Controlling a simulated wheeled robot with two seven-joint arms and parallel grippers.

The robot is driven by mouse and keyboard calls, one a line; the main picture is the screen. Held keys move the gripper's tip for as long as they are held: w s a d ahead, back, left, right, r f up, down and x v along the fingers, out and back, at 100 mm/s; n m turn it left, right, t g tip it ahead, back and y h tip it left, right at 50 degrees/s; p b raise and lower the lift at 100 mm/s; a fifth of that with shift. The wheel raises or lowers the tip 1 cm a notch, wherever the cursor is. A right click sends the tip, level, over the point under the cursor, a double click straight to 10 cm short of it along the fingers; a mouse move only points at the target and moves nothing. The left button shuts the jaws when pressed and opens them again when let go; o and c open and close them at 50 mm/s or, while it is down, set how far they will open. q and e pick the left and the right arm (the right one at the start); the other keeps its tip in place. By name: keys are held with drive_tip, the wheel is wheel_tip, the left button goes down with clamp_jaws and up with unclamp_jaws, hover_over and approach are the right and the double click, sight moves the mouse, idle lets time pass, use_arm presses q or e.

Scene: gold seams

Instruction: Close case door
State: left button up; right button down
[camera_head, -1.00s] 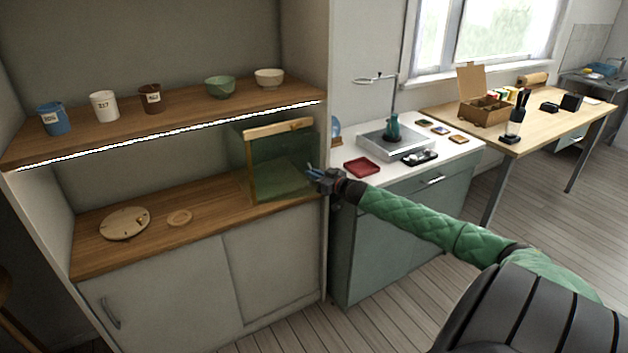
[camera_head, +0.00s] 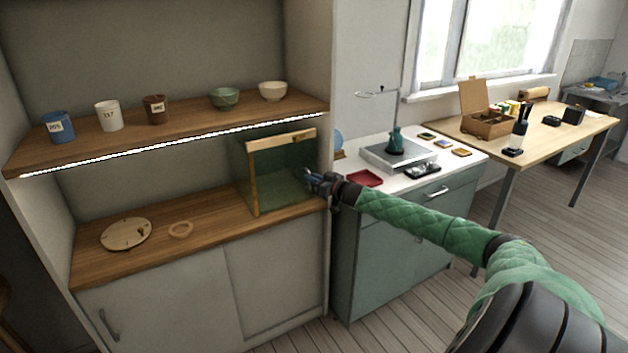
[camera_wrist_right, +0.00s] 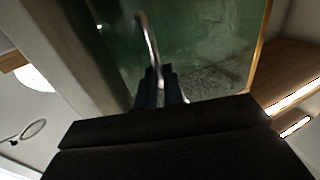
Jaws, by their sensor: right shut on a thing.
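A case (camera_head: 280,175) with greenish glass and a pale wooden front frame stands on the lower shelf, at its right end. Its top rail and left upright show clearly; the right side is partly behind my gripper. My right gripper (camera_head: 312,178) is at the right front edge of the case. In the right wrist view the fingers (camera_wrist_right: 160,88) are shut on a thin curved metal handle (camera_wrist_right: 149,40) in front of the green glass pane (camera_wrist_right: 205,40). I cannot tell how far the door stands from the case. My left gripper is not in view.
A round wooden disc (camera_head: 126,234) and a small ring (camera_head: 181,230) lie on the lower shelf, left of the case. Cups and bowls stand on the upper shelf (camera_head: 190,118). The cabinet's right side wall (camera_head: 322,95) is close to my gripper.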

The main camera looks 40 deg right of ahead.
drive_tip(key=shift+w+d+r, duration=0.2)
drive_tip(key=shift+d+r, duration=0.1)
drive_tip(key=shift+d, duration=0.15)
drive_tip(key=c, duration=1.8)
unclamp_jaws()
drive_tip(key=shift+o, duration=1.3)
drive_tip(key=shift+w+d+f, duration=0.1)
drive_tip(key=shift+f, duration=0.1)
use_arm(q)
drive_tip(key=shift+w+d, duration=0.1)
use_arm(e)
drive_tip(key=shift+f, duration=0.1)
drive_tip(key=shift+a, duration=0.2)
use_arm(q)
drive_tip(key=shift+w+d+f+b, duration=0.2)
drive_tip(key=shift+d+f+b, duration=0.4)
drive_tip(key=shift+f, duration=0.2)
use_arm(e)
drive_tip(key=s, duration=0.7)
drive_tip(key=shift+s+d, duration=0.4)
drive_tip(key=shift+d, duration=0.05)
